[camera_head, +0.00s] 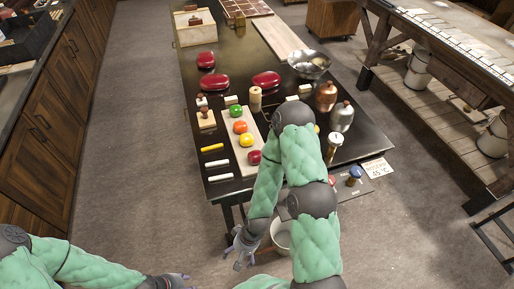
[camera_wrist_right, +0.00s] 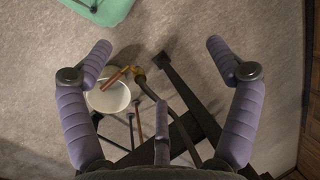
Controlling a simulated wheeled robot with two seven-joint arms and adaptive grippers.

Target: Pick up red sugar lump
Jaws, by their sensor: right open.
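A round red lump (camera_head: 254,157), which I take for the red sugar lump, sits at the near end of a pale board (camera_head: 228,127) on the dark table. Green (camera_head: 236,110), orange (camera_head: 240,127) and yellow-orange (camera_head: 246,141) lumps lie in a row behind it. My right gripper (camera_head: 240,256) hangs below the table's near edge, apart from the lump. In the right wrist view the right gripper (camera_wrist_right: 159,46) is open and empty, above the floor. My left gripper (camera_head: 180,283) is at the bottom edge, partly cut off; its opening is unclear.
The dark table (camera_head: 199,107) also holds red oval things (camera_head: 214,82), a metal bowl (camera_head: 309,64), copper (camera_head: 326,96) and silver (camera_head: 341,117) jars, and yellow and white sticks (camera_head: 217,163). A white bucket (camera_head: 281,234) stands under the near edge; it shows in the wrist view (camera_wrist_right: 108,97).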

